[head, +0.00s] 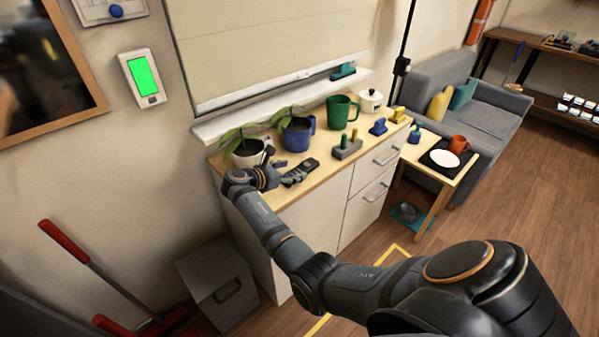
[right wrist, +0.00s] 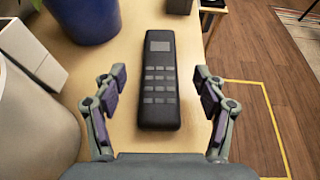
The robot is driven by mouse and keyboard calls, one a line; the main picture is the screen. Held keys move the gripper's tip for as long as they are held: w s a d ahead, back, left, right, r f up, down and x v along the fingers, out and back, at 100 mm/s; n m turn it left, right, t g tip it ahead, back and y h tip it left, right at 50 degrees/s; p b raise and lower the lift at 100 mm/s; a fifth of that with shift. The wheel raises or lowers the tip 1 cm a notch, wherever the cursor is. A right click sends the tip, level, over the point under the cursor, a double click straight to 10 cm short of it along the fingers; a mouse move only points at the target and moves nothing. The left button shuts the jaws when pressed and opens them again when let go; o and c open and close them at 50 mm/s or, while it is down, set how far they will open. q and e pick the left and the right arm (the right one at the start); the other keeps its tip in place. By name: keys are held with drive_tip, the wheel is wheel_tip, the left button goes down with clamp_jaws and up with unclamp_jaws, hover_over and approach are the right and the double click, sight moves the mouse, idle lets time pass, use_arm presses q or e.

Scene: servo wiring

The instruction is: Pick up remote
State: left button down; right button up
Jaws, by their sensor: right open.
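The remote (right wrist: 160,85) is a dark, long handset with a small grey screen and rows of grey buttons. It lies on the wooden top of the white cabinet (head: 357,207). It also shows in the head view (head: 299,172), near the front edge of the top. My right gripper (right wrist: 160,90) is open, with one finger on each side of the remote and a gap on both sides. In the head view the right gripper (head: 268,165) is at the cabinet's left end, just left of the remote. My left gripper is not in view.
A grey-green block holder (head: 346,148), a green mug (head: 338,111) and a white lidded pot (head: 371,101) stand further right. A grey bin (head: 217,280) is on the floor.

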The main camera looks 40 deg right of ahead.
sight(301, 168)
drive_tip(key=shift+x, duration=1.05)
drive_tip(key=x, duration=0.2)
drive_tip(key=shift+d+f, duration=0.25)
drive_tip(key=shift+w+d+f, duration=0.1)
drive_tip(key=shift+d, duration=0.1)
drive_tip(key=shift+a, duration=0.1)
drive_tip(key=shift+c, duration=1)
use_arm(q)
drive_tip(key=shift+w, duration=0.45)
use_arm(e)
drive_tip(key=c, duration=1.1)
